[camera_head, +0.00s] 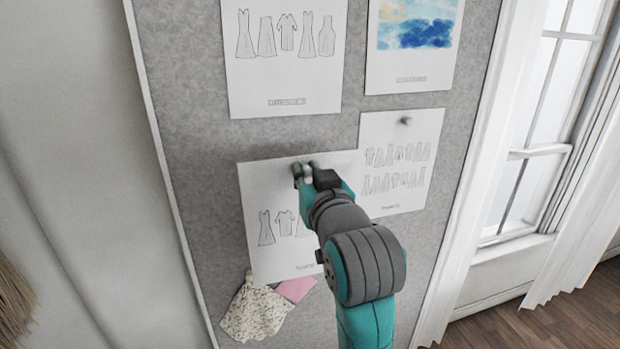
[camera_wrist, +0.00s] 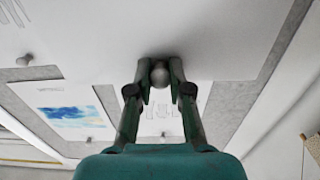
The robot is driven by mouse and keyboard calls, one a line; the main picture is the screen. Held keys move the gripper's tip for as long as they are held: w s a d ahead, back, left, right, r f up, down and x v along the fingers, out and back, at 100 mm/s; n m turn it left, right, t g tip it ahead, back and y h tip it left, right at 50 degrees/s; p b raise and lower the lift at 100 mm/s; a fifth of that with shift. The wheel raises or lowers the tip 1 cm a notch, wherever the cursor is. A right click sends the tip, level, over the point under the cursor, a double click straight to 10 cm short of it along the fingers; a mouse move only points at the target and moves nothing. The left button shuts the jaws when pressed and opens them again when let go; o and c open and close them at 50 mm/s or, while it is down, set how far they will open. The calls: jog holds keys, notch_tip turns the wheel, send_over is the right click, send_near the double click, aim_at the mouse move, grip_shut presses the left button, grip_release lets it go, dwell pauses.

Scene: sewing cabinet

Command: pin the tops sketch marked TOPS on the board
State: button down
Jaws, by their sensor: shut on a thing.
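A white sketch sheet (camera_head: 268,190) with garment drawings lies against the grey pin board (camera_head: 190,130), low on its left side. Its small label is too blurred to read, and my arm hides its lower right part. My gripper (camera_head: 307,174) is at the sheet's upper edge, right of its middle. In the wrist view my gripper (camera_wrist: 160,82) is shut on a round pale pin head (camera_wrist: 160,74), close against the white sheet (camera_wrist: 150,30). Whether the pin's point is in the board is hidden.
Another garment sheet (camera_head: 285,75) hangs above, and a blue painted sheet (camera_head: 415,50) hangs upper right. A sheet of small sketches (camera_head: 400,165) with a grey pin (camera_head: 405,121) is on the right, its edge meeting the held sheet. Fabric swatches (camera_head: 255,310) hang below. A window (camera_head: 535,130) is at right.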

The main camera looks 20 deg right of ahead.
aim_at(290, 144)
jog(key=shift+w+d, duration=0.15)
jog(key=shift+w, duration=1.65)
jog(key=shift+w+d, duration=0.15)
jog(key=shift+w, duration=1.65)
jog(key=shift+w+d, duration=0.15)
jog(key=shift+w, duration=2)
jog(key=c, duration=1)
grip_release()
jog(key=shift+s, duration=0.1)
